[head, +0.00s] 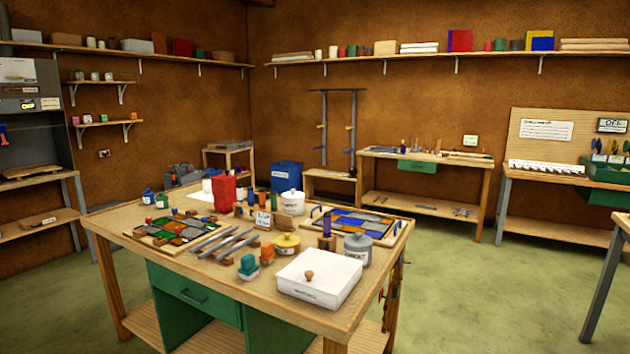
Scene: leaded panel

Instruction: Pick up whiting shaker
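No container can be surely read as the whiting shaker; the labels are too small. Candidates stand on the wooden workbench (130,215): a white lidded pot (292,205) with a dark label near the back, and a grey lidded canister (357,252) with a label at the right. A large white box (318,280) with a round wooden knob and a small label stands at the front right corner. My gripper is not in view.
Two coloured glass panels lie on the bench, at left (170,233) and right (355,222). Green floor (460,290) is open at right. A tool bench (430,158) stands at the back wall.

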